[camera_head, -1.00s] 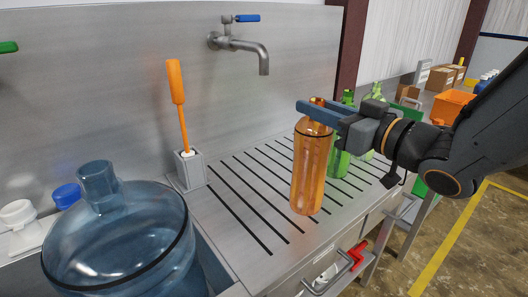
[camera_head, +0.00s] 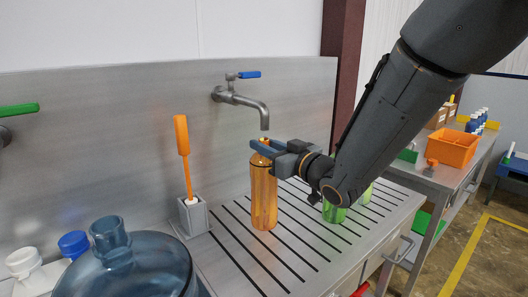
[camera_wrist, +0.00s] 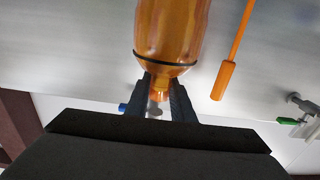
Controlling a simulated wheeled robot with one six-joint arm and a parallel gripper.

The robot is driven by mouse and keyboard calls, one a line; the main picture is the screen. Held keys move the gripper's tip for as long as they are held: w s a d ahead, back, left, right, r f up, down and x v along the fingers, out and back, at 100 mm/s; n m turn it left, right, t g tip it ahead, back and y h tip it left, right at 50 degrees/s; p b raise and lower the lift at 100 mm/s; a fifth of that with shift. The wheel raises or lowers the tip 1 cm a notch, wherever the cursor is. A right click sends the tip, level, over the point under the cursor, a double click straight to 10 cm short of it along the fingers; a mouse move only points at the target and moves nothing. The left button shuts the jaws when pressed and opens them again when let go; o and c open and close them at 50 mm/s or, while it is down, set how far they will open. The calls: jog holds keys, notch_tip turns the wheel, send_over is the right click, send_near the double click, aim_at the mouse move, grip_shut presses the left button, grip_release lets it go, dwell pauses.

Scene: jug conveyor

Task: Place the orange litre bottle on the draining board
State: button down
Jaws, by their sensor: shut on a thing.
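The orange litre bottle (camera_head: 264,198) is upright over the grooved draining board (camera_head: 236,262). My gripper (camera_head: 262,148) is shut on its neck from the right side. In the wrist view the bottle (camera_wrist: 172,28) hangs between the two fingers (camera_wrist: 160,96), with a dark ring round its shoulder. Its base appears at or very near the board's surface; I cannot tell whether it touches.
Green bottles (camera_head: 334,212) stand on the board to the right, partly behind my arm. A brush with an orange handle (camera_head: 183,140) stands in a grey holder (camera_head: 194,216) at left. A large blue jug (camera_head: 125,270) is front left. A tap (camera_head: 240,98) is above.

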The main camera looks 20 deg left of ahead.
jog(key=shift+f+p, duration=0.4)
jog(key=shift+f, duration=0.9)
jog(key=shift+f, duration=0.2)
jog(key=c, duration=1.5)
grip_release()
jog(key=shift+c, duration=0.2)
jog(key=shift+r, duration=0.1)
